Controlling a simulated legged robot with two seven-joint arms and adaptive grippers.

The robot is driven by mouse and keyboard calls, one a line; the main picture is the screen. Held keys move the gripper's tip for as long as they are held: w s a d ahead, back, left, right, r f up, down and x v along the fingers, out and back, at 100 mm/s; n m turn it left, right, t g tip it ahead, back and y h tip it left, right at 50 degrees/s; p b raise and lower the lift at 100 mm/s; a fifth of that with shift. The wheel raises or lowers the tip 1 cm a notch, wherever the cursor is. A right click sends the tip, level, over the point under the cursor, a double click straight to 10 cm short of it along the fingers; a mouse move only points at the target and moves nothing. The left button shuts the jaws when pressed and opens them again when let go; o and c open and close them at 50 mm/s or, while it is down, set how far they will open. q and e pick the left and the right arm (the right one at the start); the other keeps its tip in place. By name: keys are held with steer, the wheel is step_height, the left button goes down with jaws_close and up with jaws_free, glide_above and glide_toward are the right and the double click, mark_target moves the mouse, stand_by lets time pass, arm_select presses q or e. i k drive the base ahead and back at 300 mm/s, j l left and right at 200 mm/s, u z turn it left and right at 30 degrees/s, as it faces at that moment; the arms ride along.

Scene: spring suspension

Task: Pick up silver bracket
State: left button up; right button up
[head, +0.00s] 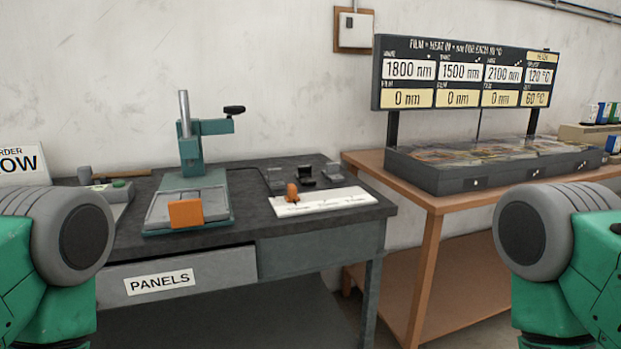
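Several small parts sit at the back right of the dark workbench (330,208). A light grey one (333,171) is at the right, a black one (305,176) is in the middle, and a darker grey one (274,179) is at the left. The right grey part looks most like a silver bracket, but it is too small to tell for sure. Only green and grey links of my two arms show at the left and right edges. Neither of my grippers is in view.
A green press (190,160) with an orange block (186,213) stands left of the parts. A white labelled board (340,198) with an orange piece (292,193) lies before them. A wooden table (440,203) at right holds a display panel (465,72).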

mark_target(274, 179)
steer(key=u, duration=1.2)
steer(key=z, duration=1.05)
steer(key=i+j+z, duration=0.45)
steer(key=i+j, duration=0.15)
steer(key=i, duration=0.1)
